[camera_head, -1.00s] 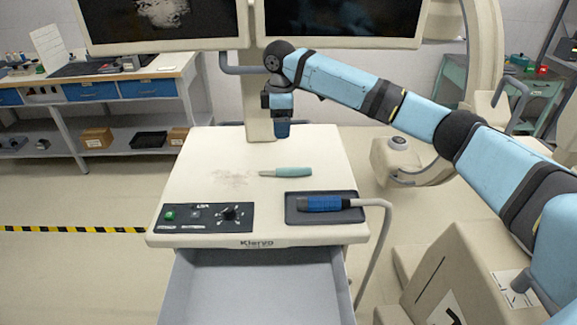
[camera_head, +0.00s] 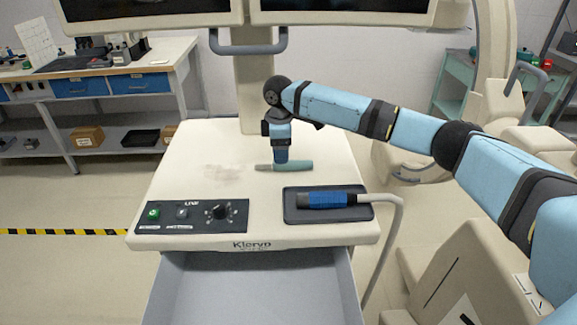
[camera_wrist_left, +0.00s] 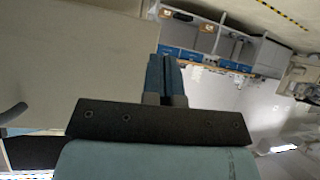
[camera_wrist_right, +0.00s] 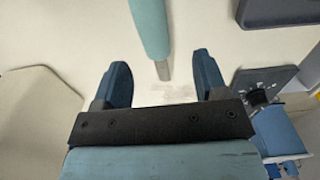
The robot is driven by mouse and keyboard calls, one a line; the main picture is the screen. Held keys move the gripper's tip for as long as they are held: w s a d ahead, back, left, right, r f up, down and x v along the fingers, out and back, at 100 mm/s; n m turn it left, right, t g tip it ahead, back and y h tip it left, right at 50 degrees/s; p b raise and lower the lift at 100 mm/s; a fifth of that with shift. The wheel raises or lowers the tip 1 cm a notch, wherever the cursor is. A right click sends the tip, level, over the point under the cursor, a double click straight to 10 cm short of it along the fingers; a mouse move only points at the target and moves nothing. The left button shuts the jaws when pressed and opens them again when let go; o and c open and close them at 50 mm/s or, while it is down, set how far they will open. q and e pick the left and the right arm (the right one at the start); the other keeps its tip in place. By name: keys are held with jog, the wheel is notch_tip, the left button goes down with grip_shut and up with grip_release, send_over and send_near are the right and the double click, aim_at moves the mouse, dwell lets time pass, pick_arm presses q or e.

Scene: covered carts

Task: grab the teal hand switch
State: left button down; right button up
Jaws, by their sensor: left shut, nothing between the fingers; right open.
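The teal hand switch (camera_head: 303,165), a teal stick with a grey end, lies on the cream cart top (camera_head: 190,170). In the head view my right gripper (camera_head: 281,160) points down at it and overlaps its middle. In the right wrist view the switch (camera_wrist_right: 150,27) lies in line with the gap between the fingers of my open right gripper (camera_wrist_right: 161,62). Its grey tip reaches toward that gap, and I see no finger contact. My left gripper (camera_wrist_left: 163,62) is shut and empty in the left wrist view, away from the cart.
A blue-handled corded tool (camera_head: 325,200) lies in a dark tray (camera_head: 292,213) in front of the switch. A control panel (camera_head: 170,217) is at front left. The drawer (camera_head: 255,290) below is open. Monitors (camera_head: 150,10) hang behind. The cart top's left side is clear.

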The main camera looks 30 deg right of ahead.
jog(key=f, duration=0.2)
jog(key=d+f, duration=0.1)
jog(key=f, duration=0.2)
jog(key=shift+f, duration=0.15)
jog(key=c, duration=1)
